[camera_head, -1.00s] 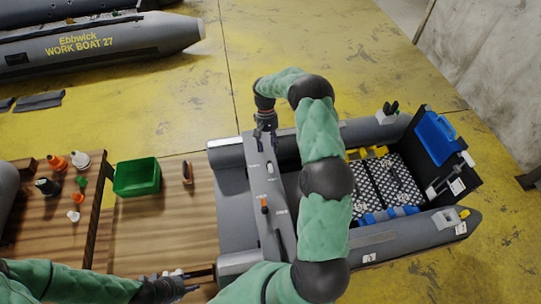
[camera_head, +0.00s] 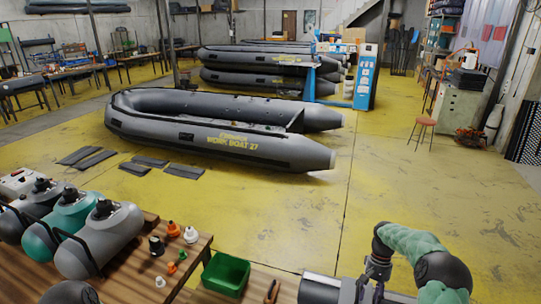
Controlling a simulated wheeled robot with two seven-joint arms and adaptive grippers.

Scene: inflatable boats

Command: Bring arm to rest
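My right arm (camera_head: 411,243) comes in at the bottom right, in a green sleeve with dark joints.
A wooden bench (camera_head: 192,257) holds a green bin (camera_head: 226,272), orange and white fittings (camera_head: 173,229) and grey and teal tanks (camera_head: 100,240). A grey boat (camera_head: 225,128) lies beyond on the yellow floor (camera_head: 400,180). A red stool (camera_head: 424,124) stands at right.

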